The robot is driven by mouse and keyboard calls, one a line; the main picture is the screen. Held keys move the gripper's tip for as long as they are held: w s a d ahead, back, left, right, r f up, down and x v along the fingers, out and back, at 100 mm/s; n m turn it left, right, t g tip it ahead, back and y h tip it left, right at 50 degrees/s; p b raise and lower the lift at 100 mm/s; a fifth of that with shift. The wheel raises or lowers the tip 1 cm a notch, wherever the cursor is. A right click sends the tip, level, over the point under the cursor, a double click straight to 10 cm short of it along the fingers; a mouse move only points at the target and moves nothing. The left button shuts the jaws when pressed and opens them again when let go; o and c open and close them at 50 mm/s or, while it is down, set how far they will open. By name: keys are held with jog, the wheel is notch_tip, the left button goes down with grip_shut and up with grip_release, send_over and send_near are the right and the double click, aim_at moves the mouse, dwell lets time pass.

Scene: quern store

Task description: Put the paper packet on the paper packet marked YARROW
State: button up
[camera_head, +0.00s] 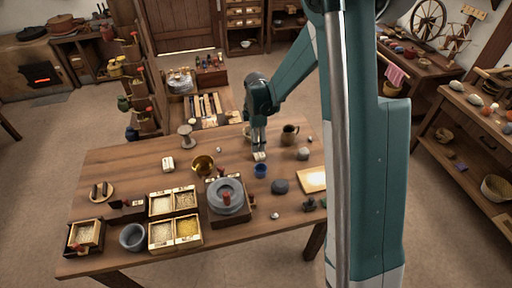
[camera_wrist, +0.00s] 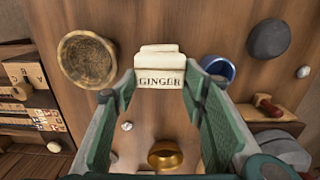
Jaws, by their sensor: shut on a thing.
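A pale paper packet (camera_wrist: 160,77) with the word GINGER sits between my fingertips in the wrist view. My gripper (camera_wrist: 160,82) is shut on it by its sides. In the head view my gripper (camera_head: 259,146) points down over the back right part of the table, with the pale packet (camera_head: 260,156) at its tips. I cannot tell whether the packet touches the table. Another small pale packet (camera_head: 168,164) stands on the table to the left, beyond the brass bowl; its marking is too small to read. No YARROW marking is legible.
Near my gripper are a blue cup (camera_head: 260,171), a brown mug (camera_head: 290,134), grey stones (camera_head: 280,187) and a brass bowl (camera_head: 203,165). A quern (camera_head: 227,196) and grain boxes (camera_head: 174,232) fill the front. A spool (camera_head: 186,137) stands at the back left.

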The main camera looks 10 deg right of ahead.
jog(key=shift+f+b, duration=0.3)
jog(key=shift+f, duration=1.45)
jog(key=shift+f, duration=0.2)
jog(key=o, duration=0.8)
jog(key=shift+r, duration=0.1)
notch_tip(320, 180, up, 12)
jog(key=shift+r+p, duration=0.1)
jog(key=shift+p, duration=0.85)
jog(key=shift+r, duration=0.1)
